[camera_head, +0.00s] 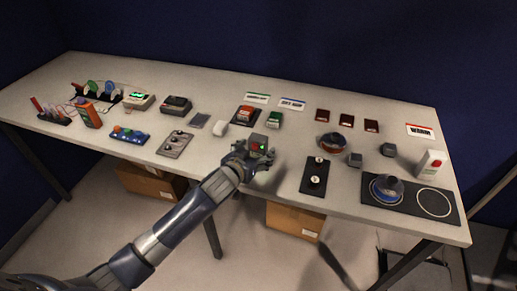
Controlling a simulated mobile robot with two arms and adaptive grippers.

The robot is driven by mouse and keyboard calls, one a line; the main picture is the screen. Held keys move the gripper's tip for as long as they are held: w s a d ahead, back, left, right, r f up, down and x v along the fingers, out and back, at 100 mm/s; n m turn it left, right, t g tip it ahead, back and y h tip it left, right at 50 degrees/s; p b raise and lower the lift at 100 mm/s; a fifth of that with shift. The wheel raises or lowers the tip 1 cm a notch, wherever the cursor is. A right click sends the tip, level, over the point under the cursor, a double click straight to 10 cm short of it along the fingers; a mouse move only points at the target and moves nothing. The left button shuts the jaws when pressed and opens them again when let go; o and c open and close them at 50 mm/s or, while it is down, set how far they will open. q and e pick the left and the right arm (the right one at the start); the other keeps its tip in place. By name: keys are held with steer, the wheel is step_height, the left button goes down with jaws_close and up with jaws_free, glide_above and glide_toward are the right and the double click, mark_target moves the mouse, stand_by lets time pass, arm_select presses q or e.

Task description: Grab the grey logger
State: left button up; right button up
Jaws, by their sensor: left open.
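A small grey box with a red spot and a green light (258,142), which looks like the grey logger, stands near the front edge of the table, left of the black panel. My left gripper (251,158) is at this box, its open fingers spread around the box's near side and hiding its lower part. Whether the fingers touch it I cannot tell. My right gripper is not in view.
A black panel with two knobs (314,177) lies to the right. Red (244,114) and green (274,119) items and a white block (220,129) stand just behind and left. Two small grey cubes (354,160) (388,149) stand further right. Cardboard boxes (293,220) lie under the table.

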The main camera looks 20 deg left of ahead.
mark_target(255, 150)
arm_select(q)
steer(key=x, duration=0.3)
steer(key=shift+a+p, duration=0.35)
steer(key=shift+x, duration=0.8)
steer(key=shift+c, duration=0.3)
steer(key=c, duration=1.2)
